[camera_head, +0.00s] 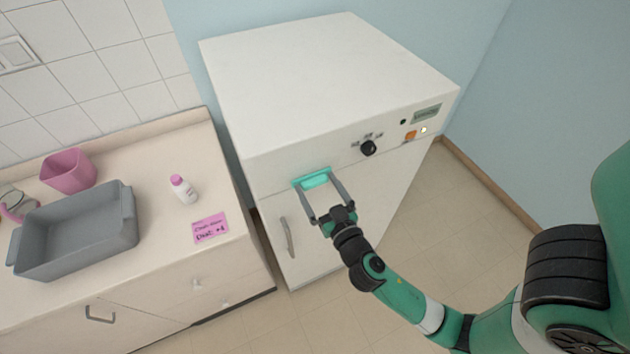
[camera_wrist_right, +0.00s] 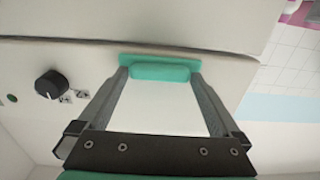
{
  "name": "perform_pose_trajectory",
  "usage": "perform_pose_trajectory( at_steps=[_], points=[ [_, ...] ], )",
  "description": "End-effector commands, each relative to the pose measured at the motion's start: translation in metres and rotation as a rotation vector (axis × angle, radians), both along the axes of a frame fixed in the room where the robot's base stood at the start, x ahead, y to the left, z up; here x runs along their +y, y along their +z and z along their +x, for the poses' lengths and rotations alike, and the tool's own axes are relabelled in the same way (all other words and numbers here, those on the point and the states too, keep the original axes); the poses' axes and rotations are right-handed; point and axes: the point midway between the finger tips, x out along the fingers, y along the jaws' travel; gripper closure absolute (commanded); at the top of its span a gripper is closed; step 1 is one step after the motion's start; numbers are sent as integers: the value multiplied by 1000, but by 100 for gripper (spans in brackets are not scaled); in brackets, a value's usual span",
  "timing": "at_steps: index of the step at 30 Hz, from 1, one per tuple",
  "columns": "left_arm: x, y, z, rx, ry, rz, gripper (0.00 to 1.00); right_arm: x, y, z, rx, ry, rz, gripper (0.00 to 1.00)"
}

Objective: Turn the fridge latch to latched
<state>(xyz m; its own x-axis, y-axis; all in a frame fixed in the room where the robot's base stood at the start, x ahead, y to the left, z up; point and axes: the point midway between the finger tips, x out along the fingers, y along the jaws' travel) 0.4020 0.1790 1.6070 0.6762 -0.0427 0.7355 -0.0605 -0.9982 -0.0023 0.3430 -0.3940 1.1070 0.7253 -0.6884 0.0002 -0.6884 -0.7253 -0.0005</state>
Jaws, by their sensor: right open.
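The fridge (camera_head: 290,90) is a white cabinet with a sloping front panel. A teal bar (camera_head: 314,180), also in the right wrist view (camera_wrist_right: 160,71), lies on its front above the door handle. A black round knob (camera_head: 368,148) with small marks beside it sits on the panel to the right, and shows at left in the right wrist view (camera_wrist_right: 51,84). I cannot tell for certain which of these is the latch. My right gripper (camera_head: 314,188) is open, with its fingertips at the two ends of the teal bar; contact is unclear. My left gripper is out of view.
A grey door handle (camera_head: 287,238) is left of my right gripper. An orange switch (camera_head: 410,135) is near the panel's right end. The counter (camera_head: 170,240) at left holds a grey tub (camera_head: 75,245), a pink cup (camera_head: 68,170) and a bottle (camera_head: 183,190).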

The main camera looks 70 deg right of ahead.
Motion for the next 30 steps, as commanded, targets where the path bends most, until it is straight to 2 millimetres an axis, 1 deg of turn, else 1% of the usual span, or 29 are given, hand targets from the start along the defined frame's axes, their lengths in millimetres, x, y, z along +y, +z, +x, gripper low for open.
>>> perform_pose_trajectory(
  at_steps=[4,15,23,30],
  points=[
    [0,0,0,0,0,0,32,0,0,0,0,0,0,0],
    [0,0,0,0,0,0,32,0,0,0,0,0,0,66],
    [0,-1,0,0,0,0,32,0,0,0,14,0,-17,66],
    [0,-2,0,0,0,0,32,1,0,0,85,0,-91,66]
  ],
)
